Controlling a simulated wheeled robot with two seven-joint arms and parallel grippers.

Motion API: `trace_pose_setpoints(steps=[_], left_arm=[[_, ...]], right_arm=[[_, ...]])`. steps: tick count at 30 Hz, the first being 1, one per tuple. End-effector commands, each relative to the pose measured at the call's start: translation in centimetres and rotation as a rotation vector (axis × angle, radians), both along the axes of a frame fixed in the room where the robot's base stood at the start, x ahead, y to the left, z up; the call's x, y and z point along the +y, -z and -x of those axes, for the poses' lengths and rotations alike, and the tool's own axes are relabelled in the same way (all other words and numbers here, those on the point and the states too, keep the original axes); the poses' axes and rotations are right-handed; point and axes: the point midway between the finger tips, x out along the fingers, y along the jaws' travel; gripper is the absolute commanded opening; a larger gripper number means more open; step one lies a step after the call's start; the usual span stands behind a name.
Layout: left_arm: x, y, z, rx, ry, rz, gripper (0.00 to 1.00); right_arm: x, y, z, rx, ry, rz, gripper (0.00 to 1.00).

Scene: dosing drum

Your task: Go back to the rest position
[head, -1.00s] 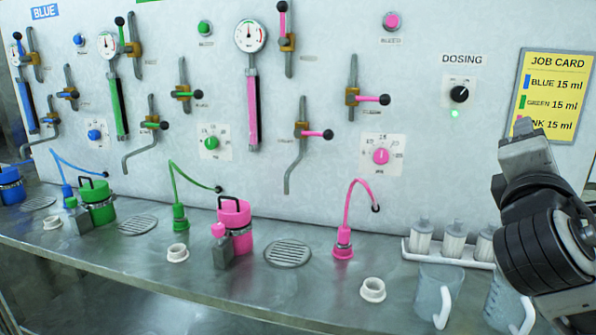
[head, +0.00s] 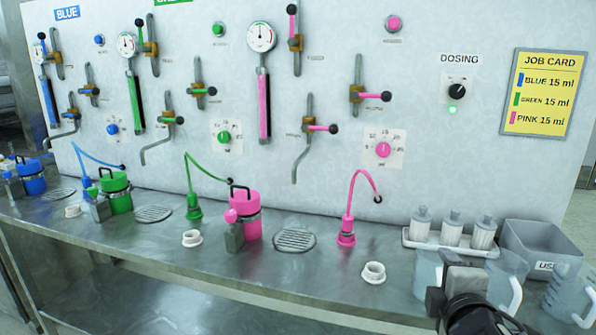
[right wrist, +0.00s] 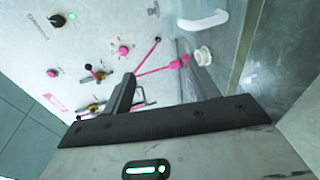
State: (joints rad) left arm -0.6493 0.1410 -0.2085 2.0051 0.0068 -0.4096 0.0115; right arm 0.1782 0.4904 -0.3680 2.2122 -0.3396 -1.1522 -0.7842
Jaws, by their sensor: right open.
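My right gripper (head: 465,275) is low at the bottom right of the head view, in front of the bench's front edge. It is open, and nothing shows held in it. It covers part of a clear jug (head: 428,273) with a white handle. In the right wrist view, a dark finger (right wrist: 124,96) reaches up, with the panel, pink tube and a white handle beyond it. My left gripper is not in view.
The metal bench (head: 330,268) carries blue, green and pink canisters (head: 246,222), white collars (head: 374,273), a tray of syringe-like vials (head: 452,245), a grey bin (head: 545,245) and clear jugs. The valve panel (head: 310,190) stands behind. The job card (head: 545,92) hangs right.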

Motion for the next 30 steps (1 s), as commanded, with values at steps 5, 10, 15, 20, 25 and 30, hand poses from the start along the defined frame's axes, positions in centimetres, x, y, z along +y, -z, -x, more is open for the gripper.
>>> trace_pose_setpoints(steps=[5, 10, 15, 20, 25, 30], left_arm=[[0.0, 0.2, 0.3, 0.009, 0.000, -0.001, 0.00], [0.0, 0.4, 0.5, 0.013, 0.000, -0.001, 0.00], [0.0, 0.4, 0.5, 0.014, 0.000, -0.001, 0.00], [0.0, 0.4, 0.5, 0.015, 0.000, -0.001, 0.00], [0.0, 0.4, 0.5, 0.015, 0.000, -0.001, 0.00], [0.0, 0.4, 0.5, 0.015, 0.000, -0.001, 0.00]], right_arm=[[4.3, 12.9, 4.7, 0.177, -0.030, -0.489, 0.59], [7.5, 22.0, 12.0, 0.304, 0.089, -0.979, 0.59], [8.8, 26.6, 18.1, 0.351, 0.253, -1.312, 0.59], [9.2, 27.9, 20.4, 0.355, 0.327, -1.434, 0.59], [9.2, 27.9, 20.4, 0.355, 0.327, -1.434, 0.59], [9.2, 27.9, 20.4, 0.355, 0.327, -1.434, 0.59]])
